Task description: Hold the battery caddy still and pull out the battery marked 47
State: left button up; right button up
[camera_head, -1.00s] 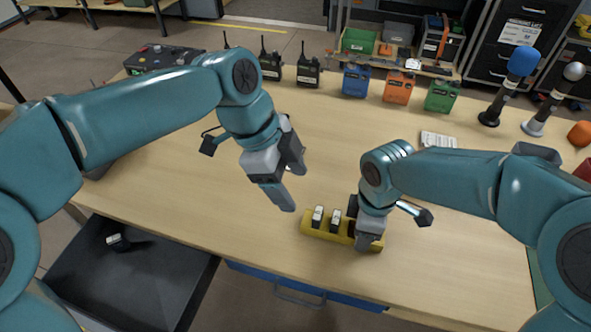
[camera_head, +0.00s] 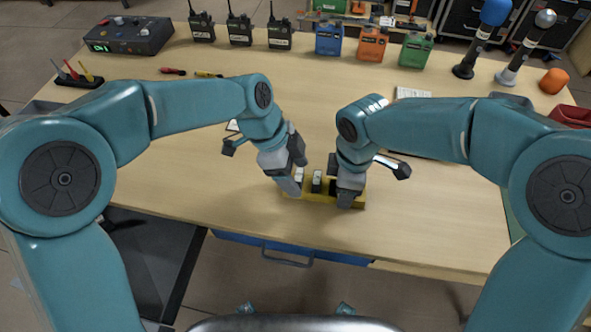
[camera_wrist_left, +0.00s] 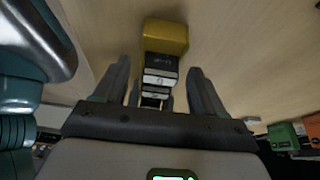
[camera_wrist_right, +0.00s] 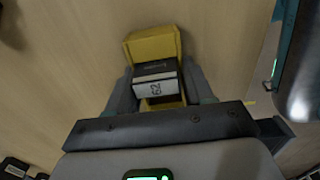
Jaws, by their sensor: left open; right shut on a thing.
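The yellow battery caddy (camera_head: 321,198) lies near the table's front edge with dark, white-labelled batteries standing in it. My right gripper (camera_head: 346,196) is shut on the caddy's right end, its fingers along both sides. In the right wrist view, a battery marked 62 (camera_wrist_right: 155,86) stands between those fingers. My left gripper (camera_head: 291,186) is open at the caddy's left end. In the left wrist view, its fingers stand apart on either side of a white-labelled battery (camera_wrist_left: 160,81). That label is too small to read for sure. Another battery (camera_head: 317,181) stands in the middle.
Radios (camera_head: 240,31) and blue, orange and green packs (camera_head: 372,44) line the table's back. Two microphones (camera_head: 482,40) and an orange ball (camera_head: 553,80) are at the right. A dark open drawer (camera_head: 150,255) lies below left. The table's middle is mostly clear.

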aim_at(296, 174)
pick_arm(q)
jog(key=shift+d+f, duration=0.1)
jog(key=shift+f, duration=0.15)
jog(key=c, duration=1.3)
pick_arm(e)
jog(key=shift+f, duration=0.1)
pick_arm(q)
jog(key=shift+o, duration=0.2)
jog(key=shift+r, duration=0.9)
jog(key=shift+r, duration=0.65)
jog(key=shift+r, duration=0.35)
jog(key=shift+r, duration=0.15)
jog(key=shift+r, duration=1.4)
